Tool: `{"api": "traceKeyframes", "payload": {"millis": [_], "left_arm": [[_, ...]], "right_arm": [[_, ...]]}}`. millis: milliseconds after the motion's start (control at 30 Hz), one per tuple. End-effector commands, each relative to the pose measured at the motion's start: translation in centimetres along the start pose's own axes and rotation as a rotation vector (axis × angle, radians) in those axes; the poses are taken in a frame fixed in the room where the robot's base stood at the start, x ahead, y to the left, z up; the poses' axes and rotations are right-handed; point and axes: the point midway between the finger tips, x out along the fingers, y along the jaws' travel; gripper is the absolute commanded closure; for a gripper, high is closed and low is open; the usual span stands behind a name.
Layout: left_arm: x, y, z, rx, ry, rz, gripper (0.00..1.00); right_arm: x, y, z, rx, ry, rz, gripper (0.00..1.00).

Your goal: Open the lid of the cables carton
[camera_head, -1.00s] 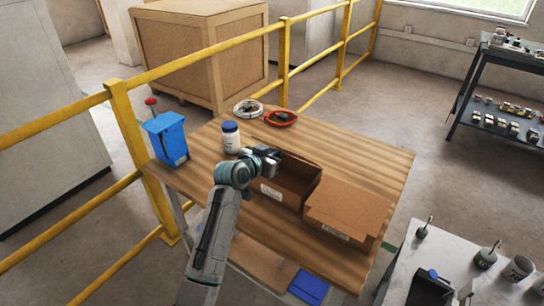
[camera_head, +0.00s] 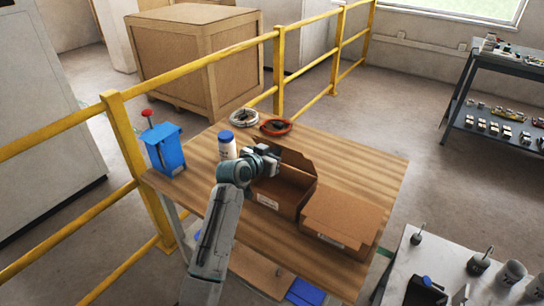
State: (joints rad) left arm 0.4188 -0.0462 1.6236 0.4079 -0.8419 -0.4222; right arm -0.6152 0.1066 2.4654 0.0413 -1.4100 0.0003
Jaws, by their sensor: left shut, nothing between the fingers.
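Two brown cardboard cartons stand side by side on the wooden table. The left carton (camera_head: 285,197) is open, with its dark inside showing and its lid (camera_head: 297,164) standing up at the back. The right carton (camera_head: 345,214) has its lid down. I cannot read the labels, so I cannot tell which is the cables carton. My left gripper (camera_head: 272,161) is shut and empty, over the left carton's back left corner, close to the raised lid. Whether it touches the lid is hard to tell. My right gripper is out of view.
A white jar with a blue cap (camera_head: 227,146) stands just left of my left gripper. A white cable coil (camera_head: 243,117) and a red one (camera_head: 276,127) lie at the table's back. The table's right side is clear.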

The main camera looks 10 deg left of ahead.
Motion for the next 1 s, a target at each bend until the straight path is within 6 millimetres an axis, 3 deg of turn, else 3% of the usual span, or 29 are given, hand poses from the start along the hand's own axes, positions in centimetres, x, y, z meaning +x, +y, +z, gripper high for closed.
{"api": "traceKeyframes", "payload": {"millis": [300, 733, 1000], "left_arm": [[0.1, 0.0, 0.0, 0.000, -0.001, 0.000, 1.00], [1.6, 0.0, -2.1, 0.000, -0.001, 0.000, 1.00], [1.8, 0.0, -2.3, 0.000, -0.001, 0.000, 1.00]], "right_arm": [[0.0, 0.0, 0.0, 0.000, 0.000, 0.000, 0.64], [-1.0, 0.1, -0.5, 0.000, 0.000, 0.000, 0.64], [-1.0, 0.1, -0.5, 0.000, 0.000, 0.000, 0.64]]}}
